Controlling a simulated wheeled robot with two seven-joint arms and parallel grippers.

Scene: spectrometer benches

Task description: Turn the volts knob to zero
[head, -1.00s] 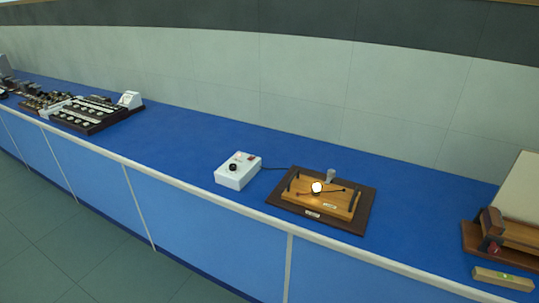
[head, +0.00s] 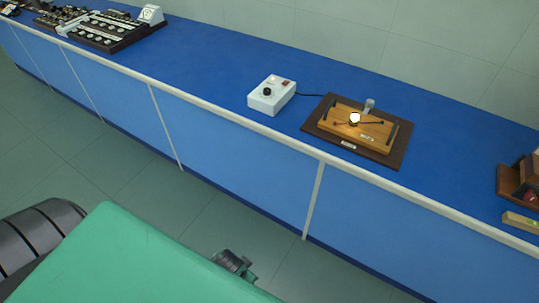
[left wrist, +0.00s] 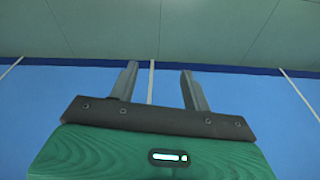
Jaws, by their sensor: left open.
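A white box (head: 271,97) stands on the blue bench top, with a round black knob (head: 267,91) and a red switch (head: 286,83) on its upper face. Any lettering by the knob is too small to read. My left gripper (left wrist: 158,72) is open and empty in the left wrist view, its two fingers apart in front of a blue cabinet face. It touches nothing there, and neither box nor knob shows in that view. My right gripper is in neither view.
A cable joins the box to a wooden board (head: 380,142) on a dark base, with a glowing lamp (head: 355,118). Black equipment (head: 107,35) stands at the far left. The bench's pale front edge (head: 215,103) runs before the box. Bench left of the box is clear.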

